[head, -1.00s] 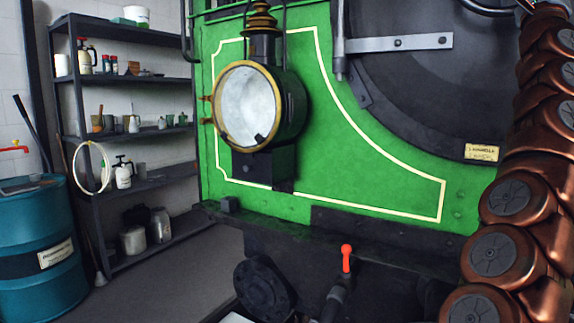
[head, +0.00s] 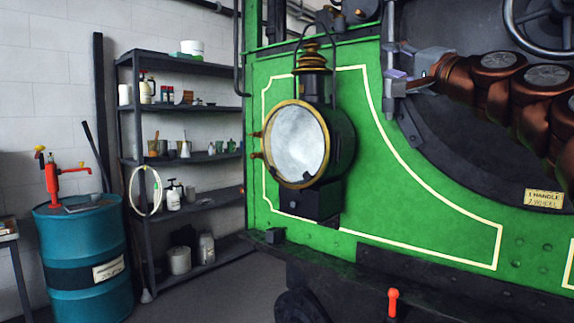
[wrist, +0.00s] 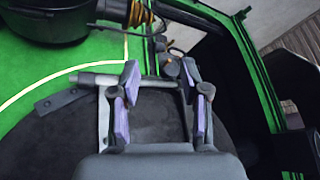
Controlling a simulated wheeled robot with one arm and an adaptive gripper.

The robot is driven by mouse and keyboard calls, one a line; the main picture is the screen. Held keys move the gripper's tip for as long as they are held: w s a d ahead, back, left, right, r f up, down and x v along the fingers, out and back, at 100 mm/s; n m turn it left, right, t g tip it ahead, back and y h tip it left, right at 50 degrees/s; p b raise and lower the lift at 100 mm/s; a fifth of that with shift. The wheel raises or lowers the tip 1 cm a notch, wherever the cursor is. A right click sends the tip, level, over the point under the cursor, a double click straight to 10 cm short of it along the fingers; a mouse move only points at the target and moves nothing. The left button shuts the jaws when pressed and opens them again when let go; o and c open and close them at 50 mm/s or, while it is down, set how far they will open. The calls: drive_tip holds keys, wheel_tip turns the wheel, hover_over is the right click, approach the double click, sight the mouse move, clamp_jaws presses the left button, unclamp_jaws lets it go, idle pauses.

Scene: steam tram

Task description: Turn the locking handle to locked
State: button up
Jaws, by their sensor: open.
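The dark round door (head: 460,150) of the green steam tram is at the right in the head view. A spoked metal wheel (head: 512,25) shows at the upper right, cut by the frame edge.
A brass-rimmed lamp (head: 299,143) sticks out left of the door. A lever with a red knob (head: 393,301) stands low in front. A small plate (head: 544,198) is on the door. A blue drum (head: 85,260) and dark shelves (head: 185,160) stand at the left.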

drive_tip(key=s+a+f+n+g+p, duration=0.1)
drive_tip(key=s+a+f+n+g, duration=0.3)
drive_tip(key=a+f, duration=0.6)
drive_tip(key=s+a+f+n+g+p, duration=0.2)
drive_tip(key=a+f+g, duration=0.3)
drive_tip(key=f, duration=0.8)
drive_tip(key=s+f+n+g+h+p, duration=0.1)
drive_tip(key=s+f+g+h, duration=0.15)
drive_tip(key=s+f, duration=0.4)
drive_tip(key=s+f+n+g+h+p, duration=0.1)
drive_tip(key=s+f+g, duration=0.25)
drive_tip(key=f, duration=0.65)
drive_tip(key=s+d+f+g+h, duration=0.1)
drive_tip(key=s+d+f+g, duration=0.1)
drive_tip(key=s+f, duration=0.3)
drive_tip(key=s+d+f+g+h+p, duration=0.1)
drive_tip(key=s+d+f, duration=0.4)
drive_tip(key=s, duration=0.6)
drive_tip(key=s+d+f+g+h+p, duration=0.1)
drive_tip(key=s+d+f+g+h, duration=0.2)
drive_tip(key=s+f, duration=0.4)
drive_tip(key=shift+s+d+g, duration=0.4)
drive_tip(key=shift+s+d, duration=0.1)
drive_tip(key=shift+s, duration=0.6)
